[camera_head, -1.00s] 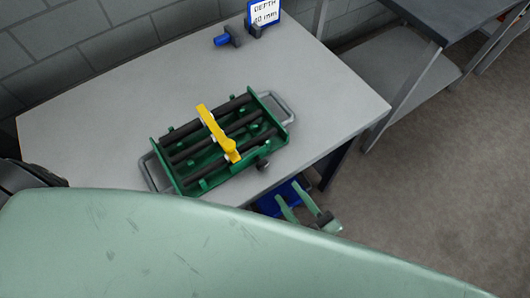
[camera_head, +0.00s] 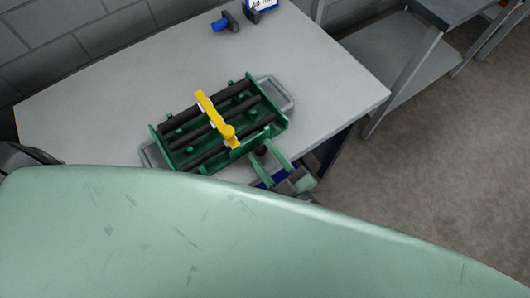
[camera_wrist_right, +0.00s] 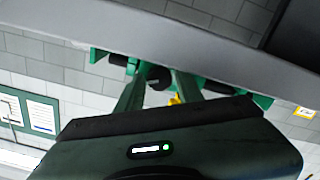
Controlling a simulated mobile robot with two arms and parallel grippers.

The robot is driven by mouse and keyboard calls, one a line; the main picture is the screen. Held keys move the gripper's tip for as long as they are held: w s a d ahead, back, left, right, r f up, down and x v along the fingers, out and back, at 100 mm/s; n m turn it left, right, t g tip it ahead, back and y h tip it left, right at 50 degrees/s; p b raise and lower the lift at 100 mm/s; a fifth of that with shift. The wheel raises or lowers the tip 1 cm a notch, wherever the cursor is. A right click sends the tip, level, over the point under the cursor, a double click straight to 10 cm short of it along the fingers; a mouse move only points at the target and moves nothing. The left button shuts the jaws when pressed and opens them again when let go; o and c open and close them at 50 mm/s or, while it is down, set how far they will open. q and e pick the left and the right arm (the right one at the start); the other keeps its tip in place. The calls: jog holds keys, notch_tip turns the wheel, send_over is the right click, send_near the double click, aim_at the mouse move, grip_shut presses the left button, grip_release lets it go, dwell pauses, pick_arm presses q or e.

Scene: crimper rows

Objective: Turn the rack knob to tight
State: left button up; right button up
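The green rack (camera_head: 163,138) with dark bars lies on the grey table. A yellow piece (camera_head: 214,117) sits across its bars. The rack's small dark knob (camera_head: 262,150) is on its near side, partly hidden; it shows clearer in the right wrist view (camera_wrist_right: 160,77). My right gripper (camera_head: 260,152) is open, its two pale green fingers on either side of the knob. In the right wrist view the gripper (camera_wrist_right: 158,84) has a gap around the knob; contact is not clear. The knob's setting cannot be read. My left gripper is not seen.
A blue and dark part (camera_head: 226,22) and a small sign (camera_head: 262,5) stand at the table's back. The table (camera_head: 335,95) is clear right of the rack. A blue thing shows below the table's front edge, mostly hidden. A grey shelf unit (camera_head: 385,50) stands to the right.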

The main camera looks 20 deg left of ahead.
grip_shut()
jog(key=shift+r+m+p, duration=0.1)
jog(key=shift+m+p, duration=0.25)
jog(key=shift+m, duration=0.05)
jog(key=shift+m+p, duration=0.3)
jog(key=shift+m, duration=0.3)
jog(key=m, duration=0.3)
jog(key=shift+p, duration=0.3)
grip_release()
jog(key=shift+d, duration=0.1)
